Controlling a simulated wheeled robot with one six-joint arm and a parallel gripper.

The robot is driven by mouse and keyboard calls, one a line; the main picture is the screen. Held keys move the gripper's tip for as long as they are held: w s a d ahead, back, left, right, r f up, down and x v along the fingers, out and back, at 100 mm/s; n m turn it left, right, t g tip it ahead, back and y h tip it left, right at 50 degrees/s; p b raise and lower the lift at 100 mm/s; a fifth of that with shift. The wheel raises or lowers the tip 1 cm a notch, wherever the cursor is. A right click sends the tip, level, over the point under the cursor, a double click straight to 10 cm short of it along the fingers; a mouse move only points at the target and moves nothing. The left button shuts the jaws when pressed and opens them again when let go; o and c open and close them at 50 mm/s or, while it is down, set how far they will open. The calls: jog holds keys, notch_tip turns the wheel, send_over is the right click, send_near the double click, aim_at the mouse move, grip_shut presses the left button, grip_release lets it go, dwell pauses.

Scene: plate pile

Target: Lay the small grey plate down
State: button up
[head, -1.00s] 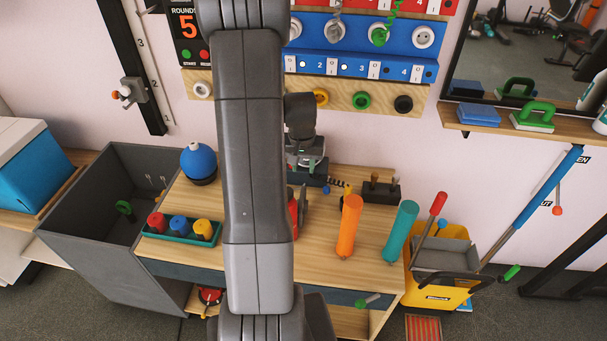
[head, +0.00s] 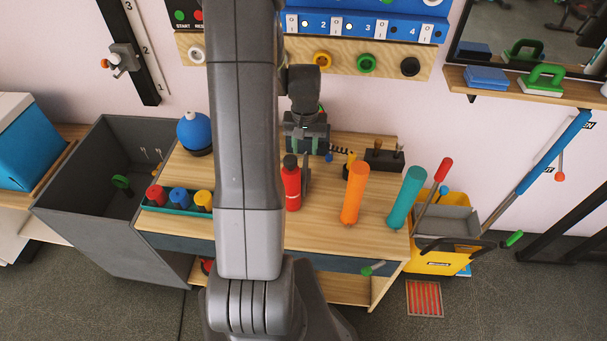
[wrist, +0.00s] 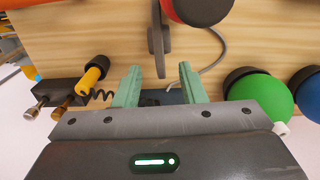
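The small grey plate (wrist: 159,38) stands on edge on the wooden table, seen nearly edge-on in the wrist view. In the head view the grey plate (head: 307,172) shows as a thin upright shape just right of a red bottle with a black cap (head: 291,184). My gripper (wrist: 159,80) has its two green fingers spread apart, with nothing visibly held between them. The plate lies just beyond the fingertips, roughly in line with the gap. In the head view my gripper (head: 306,145) is over the back of the table, behind the plate.
An orange cylinder (head: 354,193) and a teal cylinder (head: 405,197) stand to the right. A black holder (head: 384,157) and a coiled cord with a yellow handle (wrist: 93,76) are nearby. A green ball (wrist: 262,98) is close on the wrist view's right. Bare tabletop (head: 320,235) lies in front.

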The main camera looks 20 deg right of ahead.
aim_at(305, 161)
jog(key=shift+f, duration=3.55)
grip_shut()
jog(key=shift+d+r, duration=0.1)
